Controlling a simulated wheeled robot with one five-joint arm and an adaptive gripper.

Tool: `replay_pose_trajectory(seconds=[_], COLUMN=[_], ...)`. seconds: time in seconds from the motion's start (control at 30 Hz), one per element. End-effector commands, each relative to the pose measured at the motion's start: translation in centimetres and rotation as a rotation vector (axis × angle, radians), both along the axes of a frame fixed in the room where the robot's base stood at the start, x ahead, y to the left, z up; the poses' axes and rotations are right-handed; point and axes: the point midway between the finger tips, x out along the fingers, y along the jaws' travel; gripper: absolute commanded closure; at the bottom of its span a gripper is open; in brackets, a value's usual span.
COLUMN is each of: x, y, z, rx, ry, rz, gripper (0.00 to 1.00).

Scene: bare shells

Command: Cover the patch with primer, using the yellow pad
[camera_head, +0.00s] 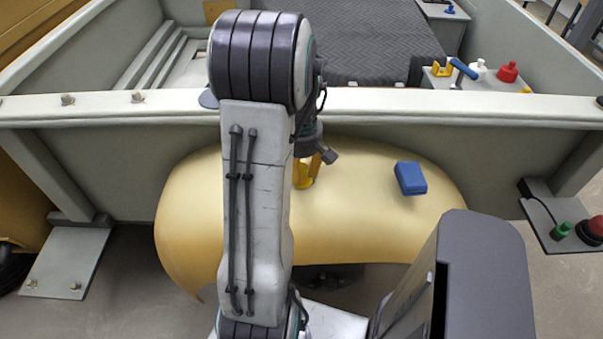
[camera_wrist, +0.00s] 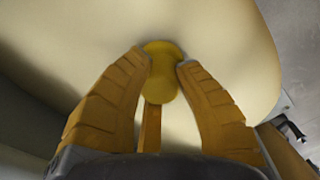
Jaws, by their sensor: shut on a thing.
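The yellow pad (camera_wrist: 162,72) is round with a narrow stem or handle, and it sits between the orange fingertips of my gripper (camera_wrist: 165,60) in the wrist view. My gripper is shut on it, over the cream-yellow curved shell (camera_wrist: 215,25). I cannot tell whether the pad touches the shell. In the head view the shell (camera_head: 370,220) spans the middle, and the yellow pad (camera_head: 302,175) shows just right of my arm, which hides part of the shell. I cannot make out a distinct patch or primer on the visible surface.
A blue block (camera_head: 410,178) rests on the shell's right part. A pale beam (camera_head: 450,108) runs behind the shell. A tray at the back right holds a white bottle (camera_head: 478,70), a red bottle (camera_head: 508,72) and a blue-handled tool (camera_head: 463,68). Red and green knobs (camera_head: 563,230) stand far right.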

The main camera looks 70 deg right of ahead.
Motion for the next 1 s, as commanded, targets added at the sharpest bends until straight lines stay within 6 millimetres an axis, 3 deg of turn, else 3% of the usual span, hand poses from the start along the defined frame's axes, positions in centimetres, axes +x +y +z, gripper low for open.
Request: replay_pose_trajectory(seconds=[1.0], x=[1.5], y=[-4.5], z=[-0.1], rx=[0.000], ry=[0.000], rz=[0.001], gripper=[1.00])
